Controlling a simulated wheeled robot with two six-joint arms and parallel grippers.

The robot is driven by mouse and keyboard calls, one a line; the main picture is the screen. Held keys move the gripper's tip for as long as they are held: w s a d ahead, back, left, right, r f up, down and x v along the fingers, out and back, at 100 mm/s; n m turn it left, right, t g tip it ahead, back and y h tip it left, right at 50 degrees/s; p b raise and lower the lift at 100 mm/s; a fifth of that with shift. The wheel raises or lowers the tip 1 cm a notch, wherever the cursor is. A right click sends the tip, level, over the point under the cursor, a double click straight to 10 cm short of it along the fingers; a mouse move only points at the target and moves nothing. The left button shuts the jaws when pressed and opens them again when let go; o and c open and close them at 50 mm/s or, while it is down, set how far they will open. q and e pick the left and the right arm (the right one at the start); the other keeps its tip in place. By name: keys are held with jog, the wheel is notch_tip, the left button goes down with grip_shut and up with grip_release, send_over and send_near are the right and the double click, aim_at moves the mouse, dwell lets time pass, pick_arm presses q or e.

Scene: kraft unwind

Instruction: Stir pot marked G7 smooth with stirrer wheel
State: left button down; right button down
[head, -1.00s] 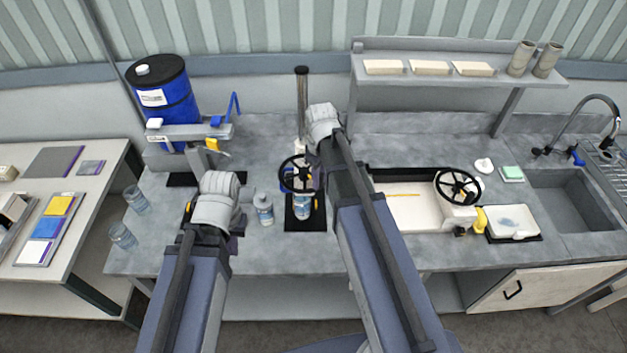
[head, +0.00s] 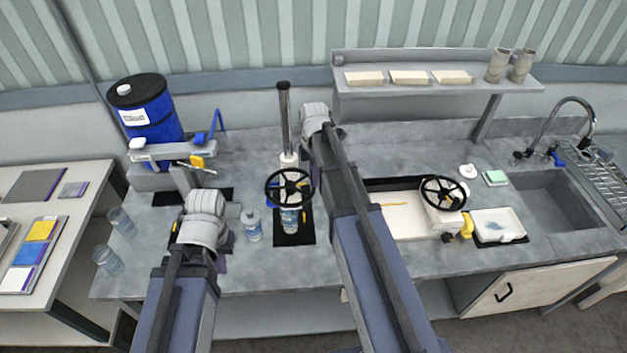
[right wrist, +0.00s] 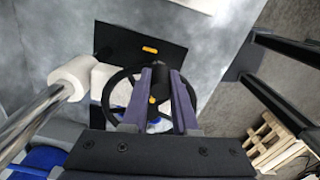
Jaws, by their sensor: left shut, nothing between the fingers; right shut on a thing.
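The black stirrer wheel (head: 289,188) sits on a stand with an upright grey post, above a clear pot (head: 290,222) with a blue-and-white label on a black mat. A similar pot (head: 251,225) stands just left of the mat. I cannot read either label, so I cannot tell which is G7. My right gripper (right wrist: 165,73) is shut on the stirrer wheel, which also shows around its fingers in the right wrist view (right wrist: 112,88); the exact grip point is unclear. My left gripper (head: 222,258) is shut and empty low at the left, mostly hidden by its wrist.
A blue drum (head: 145,108) stands at the back left. Two clear glasses (head: 121,221) are near the bench's left edge. A white box with another black wheel (head: 442,192) and a white tray (head: 497,225) stand right, before the sink (head: 555,205). A shelf (head: 430,88) overhangs the back.

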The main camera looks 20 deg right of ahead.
aim_at(307, 173)
jog(key=w+n, duration=0.2)
jog(key=n, duration=0.1)
jog(key=shift+w+n, duration=0.25)
jog(key=shift+n, duration=0.05)
jog(key=shift+w+a+n, duration=0.15)
jog(key=shift+w+n, duration=0.4)
jog(key=shift+n, duration=0.4)
jog(key=shift+w+a+n, duration=0.1)
jog(key=shift+w+n, duration=0.45)
jog(key=shift+n, duration=0.4)
jog(key=c, duration=0.7)
grip_release()
notch_tip(307, 173, up, 8)
jog(key=p, duration=0.7)
jog(key=shift+f+p, duration=0.1)
jog(key=shift+p, duration=0.3)
